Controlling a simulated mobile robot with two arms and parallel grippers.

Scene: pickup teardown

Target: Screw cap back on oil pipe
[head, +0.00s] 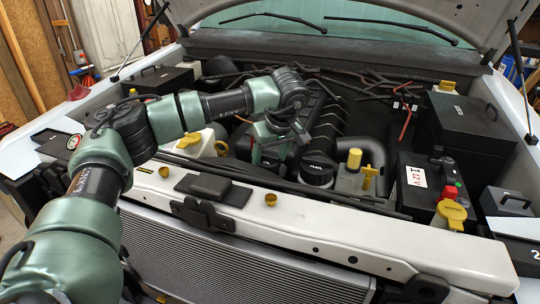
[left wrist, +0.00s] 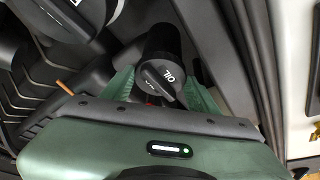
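My left gripper (head: 272,150) reaches down into the engine bay, left of a round black cap (head: 318,170) with white lettering. In the left wrist view, a black oil cap (left wrist: 160,82) marked OIL sits between my green fingers, which are close against its sides. A dark cylinder extends behind it; I cannot tell whether the cap touches a pipe mouth. A second black cap (left wrist: 62,14) with white lettering shows at the upper left. The fingertips are mostly hidden in the head view. My right gripper is out of view.
A yellow-capped reservoir (head: 354,160) stands right of the black cap. The black battery (head: 425,185) is farther right. The white front crossmember (head: 330,225) runs along the near side. Engine hoses crowd the area behind; the hood is raised above.

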